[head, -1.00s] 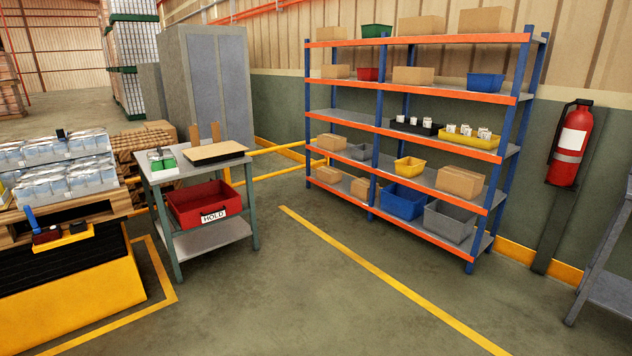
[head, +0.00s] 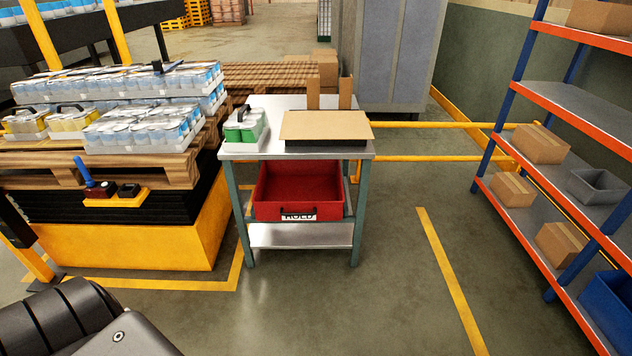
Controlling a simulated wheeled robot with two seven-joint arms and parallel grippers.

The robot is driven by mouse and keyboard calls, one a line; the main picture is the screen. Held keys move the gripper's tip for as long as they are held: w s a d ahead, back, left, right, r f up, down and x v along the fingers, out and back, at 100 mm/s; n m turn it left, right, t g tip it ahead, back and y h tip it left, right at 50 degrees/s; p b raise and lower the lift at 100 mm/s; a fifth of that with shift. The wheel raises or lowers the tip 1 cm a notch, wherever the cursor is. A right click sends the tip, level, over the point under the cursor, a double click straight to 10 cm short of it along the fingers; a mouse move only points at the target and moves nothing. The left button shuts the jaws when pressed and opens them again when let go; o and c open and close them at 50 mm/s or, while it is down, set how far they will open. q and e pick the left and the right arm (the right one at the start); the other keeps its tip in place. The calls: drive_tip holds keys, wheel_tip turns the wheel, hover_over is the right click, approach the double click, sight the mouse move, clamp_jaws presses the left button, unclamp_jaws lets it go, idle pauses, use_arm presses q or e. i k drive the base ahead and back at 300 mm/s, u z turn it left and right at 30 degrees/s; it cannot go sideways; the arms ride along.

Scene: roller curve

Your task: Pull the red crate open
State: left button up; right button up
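The red crate (head: 298,184) hangs under the top of a small grey-green work table (head: 260,151), above its lower shelf (head: 300,235). Its front carries a black handle and a white label reading HOLD (head: 300,216). I look down into its empty-looking inside, and the tabletop hides its back part. How far it is pulled out I cannot tell. A dark part of my own body shows at the lower left. Neither of my grippers is in view.
On the tabletop are a green-and-white can carrier (head: 245,124) and a cardboard-topped dark tray (head: 326,126). A yellow lift with a loaded pallet (head: 130,235) stands left. Orange-and-blue shelving (head: 570,95) stands right. The floor before the table is clear.

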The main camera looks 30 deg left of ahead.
sight(286, 190)
drive_tip(key=u, duration=0.25)
drive_tip(key=i, duration=1.4)
drive_tip(key=u, duration=0.2)
